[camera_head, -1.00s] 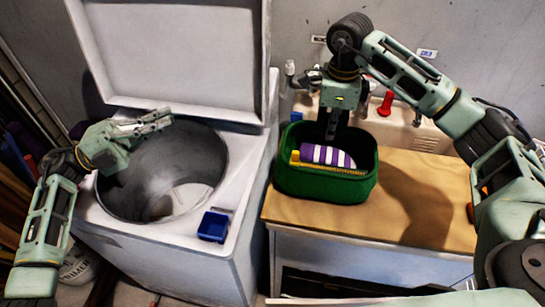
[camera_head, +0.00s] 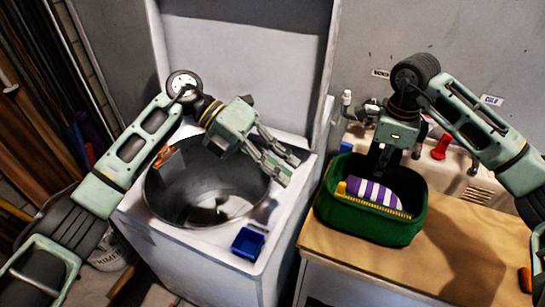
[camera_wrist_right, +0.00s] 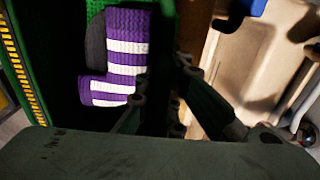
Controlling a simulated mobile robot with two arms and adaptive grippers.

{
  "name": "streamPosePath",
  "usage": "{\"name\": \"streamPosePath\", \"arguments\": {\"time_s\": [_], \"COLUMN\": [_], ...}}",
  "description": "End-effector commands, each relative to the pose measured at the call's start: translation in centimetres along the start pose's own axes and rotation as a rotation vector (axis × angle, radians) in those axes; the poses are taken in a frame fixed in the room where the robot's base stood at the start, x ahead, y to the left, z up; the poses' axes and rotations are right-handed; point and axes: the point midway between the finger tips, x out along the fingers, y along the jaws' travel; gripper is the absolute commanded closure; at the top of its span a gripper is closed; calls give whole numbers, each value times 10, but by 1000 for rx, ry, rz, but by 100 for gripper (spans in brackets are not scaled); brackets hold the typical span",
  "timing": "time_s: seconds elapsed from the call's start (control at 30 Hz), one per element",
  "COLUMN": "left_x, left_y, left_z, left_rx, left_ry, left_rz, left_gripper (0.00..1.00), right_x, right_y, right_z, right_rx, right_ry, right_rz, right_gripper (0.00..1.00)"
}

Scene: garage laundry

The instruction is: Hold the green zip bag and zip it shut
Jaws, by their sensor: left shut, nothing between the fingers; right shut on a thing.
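The green zip bag (camera_head: 370,225) stands open on the wooden top, with a purple-and-white striped item (camera_head: 375,192) inside. A yellow toothed strip (camera_head: 378,206) runs along its near side, with a yellow piece (camera_head: 341,188) near the left end. My right gripper (camera_head: 382,168) points down at the bag's far rim and is shut on that side of the bag. In the right wrist view the fingers (camera_wrist_right: 160,105) are beside the striped item (camera_wrist_right: 118,60); the exact grip is dark. My left gripper (camera_head: 288,166) is shut and empty, left of the bag and apart from it.
The open top-loading washer (camera_head: 270,240) is left of the bag, its lid raised. A blue box (camera_head: 248,242) sits on the washer's front edge. Behind the bag is a beige sink (camera_head: 470,185) with a red-handled object (camera_head: 442,147).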

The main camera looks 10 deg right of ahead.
Motion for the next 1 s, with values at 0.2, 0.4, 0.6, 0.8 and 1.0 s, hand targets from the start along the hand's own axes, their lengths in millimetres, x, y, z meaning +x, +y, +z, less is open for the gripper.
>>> {"name": "streamPosePath", "arguments": {"time_s": [0.2, 0.4, 0.6, 0.8, 1.0], "left_x": [48, 71, 80, 80, 86], "left_y": [-1, -15, -20, -20, -24], "left_z": [-1, 0, 0, 0, 0], "left_rx": [1, 2, 0, -1, 1], "left_ry": [2, -2, -4, -4, -1], "left_rz": [-3, -2, -2, -1, -1], "left_gripper": [100, 100, 100, 100, 100], "right_x": [0, 0, 0, 0, 0], "right_y": [0, 0, 0, 0, 0], "right_z": [0, 0, 0, 0, 0], "right_rx": [0, 0, 0, 0, 0], "right_ry": [-1, -1, -1, -1, -1], "right_rz": [0, 0, 0, 0, 0], "right_gripper": [100, 100, 100, 100, 100]}}
